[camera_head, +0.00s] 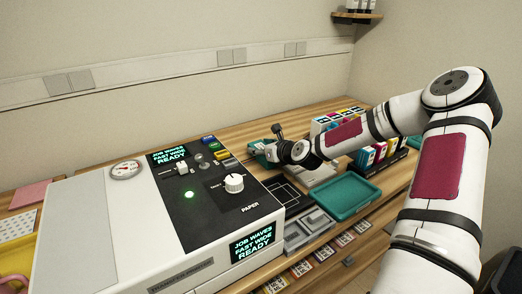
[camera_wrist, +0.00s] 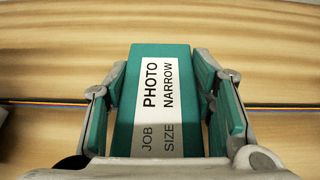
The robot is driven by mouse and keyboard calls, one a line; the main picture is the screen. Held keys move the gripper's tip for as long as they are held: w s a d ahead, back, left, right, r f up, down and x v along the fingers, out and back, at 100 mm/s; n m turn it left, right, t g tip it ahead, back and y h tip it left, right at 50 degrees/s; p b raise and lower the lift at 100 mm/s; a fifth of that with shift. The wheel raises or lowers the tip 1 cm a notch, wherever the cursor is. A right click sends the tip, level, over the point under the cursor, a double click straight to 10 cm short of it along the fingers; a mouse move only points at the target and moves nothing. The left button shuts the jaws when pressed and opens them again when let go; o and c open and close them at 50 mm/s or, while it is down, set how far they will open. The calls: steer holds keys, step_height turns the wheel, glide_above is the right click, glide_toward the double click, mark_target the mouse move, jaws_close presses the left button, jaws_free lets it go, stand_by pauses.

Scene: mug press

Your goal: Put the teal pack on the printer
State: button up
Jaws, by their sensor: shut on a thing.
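The teal pack (camera_wrist: 140,90) lies between the two fingers of my gripper in the wrist view. Its white label reads PHOTO NARROW, and a grey band reads JOB SIZE. My gripper (camera_head: 266,150) is shut on it. In the head view, my gripper is beyond the right rear of the large white machine, and a bit of teal shows at it. The machine, which I take as the printer (camera_head: 75,240), has a black panel, a PAPER knob (camera_head: 233,183), a lit green button and screens reading JOB WAVES FAST WIDE READY.
A teal tray (camera_head: 347,213) and a grey compartment tray (camera_head: 308,232) stand right of the printer. A pink sheet (camera_head: 30,194) and a yellow item (camera_head: 18,262) lie at left. A striped line crosses the wood under the pack.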

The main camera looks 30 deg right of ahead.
steer(key=shift+f, duration=0.1)
steer(key=o, duration=1.4)
